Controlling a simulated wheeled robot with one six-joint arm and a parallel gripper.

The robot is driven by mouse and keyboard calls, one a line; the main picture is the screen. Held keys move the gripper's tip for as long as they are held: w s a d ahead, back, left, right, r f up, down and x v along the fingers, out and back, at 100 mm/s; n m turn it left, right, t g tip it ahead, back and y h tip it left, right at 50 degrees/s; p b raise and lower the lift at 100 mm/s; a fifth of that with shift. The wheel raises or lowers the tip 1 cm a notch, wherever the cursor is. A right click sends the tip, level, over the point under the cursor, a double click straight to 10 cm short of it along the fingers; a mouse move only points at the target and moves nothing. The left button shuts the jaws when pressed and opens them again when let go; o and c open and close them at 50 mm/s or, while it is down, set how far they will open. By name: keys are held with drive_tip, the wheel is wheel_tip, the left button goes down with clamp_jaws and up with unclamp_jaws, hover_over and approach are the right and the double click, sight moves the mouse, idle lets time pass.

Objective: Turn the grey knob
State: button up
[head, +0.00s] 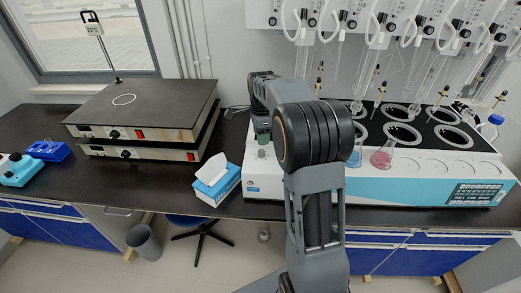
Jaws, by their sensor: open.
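The white and blue multi distiller (380,190) stands on the dark bench at right, with a black top full of round openings. My arm crosses in front of its left part. My gripper (262,138) is open, small and partly hidden by my arm, over the distiller's left end. A small grey piece (262,154) shows just below it and may be the grey knob; I cannot tell for sure, nor whether the gripper touches it.
A tissue box (214,181) lies left of the distiller. Stacked hotplates (140,105) stand farther left. Glassware and tubing hang above the distiller. The bench before the hotplates is clear.

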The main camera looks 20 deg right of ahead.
sight(261, 150)
drive_tip(key=shift+f, duration=3.5)
drive_tip(key=c, duration=0.9)
